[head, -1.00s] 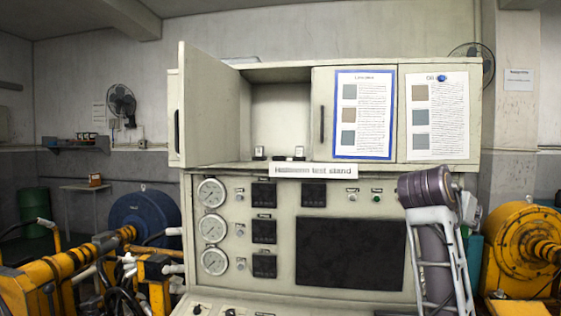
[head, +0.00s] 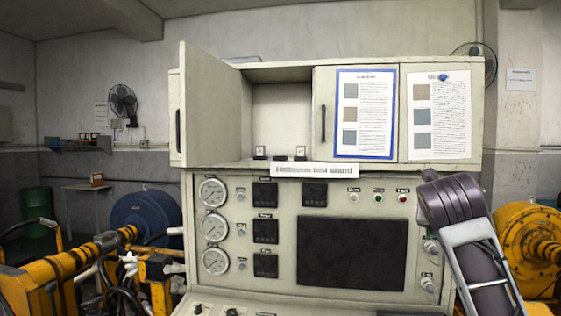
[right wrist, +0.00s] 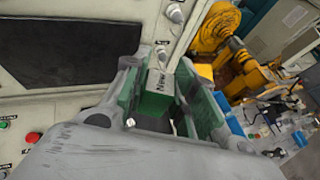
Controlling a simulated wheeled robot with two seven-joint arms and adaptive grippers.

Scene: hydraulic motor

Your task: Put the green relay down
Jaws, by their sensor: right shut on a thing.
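In the right wrist view, my right gripper (right wrist: 167,92) is shut on the green relay (right wrist: 153,103). The relay is a small green block with a white label reading "New" on its side. The fingers stand on both sides of it, and the wrist body hides its near part. The relay is held in front of the test stand, near the stand's right edge. In the head view my right arm shows at the right, but its gripper and the relay are not visible there. My left gripper is in neither view.
The test stand (head: 230,281) has gauges, buttons and a dark panel (head: 351,253). Above it, an open cabinet compartment (head: 281,115) holds small dark items with white tops. Its door (head: 210,105) stands open at the left. Yellow machinery (head: 528,240) is at the right.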

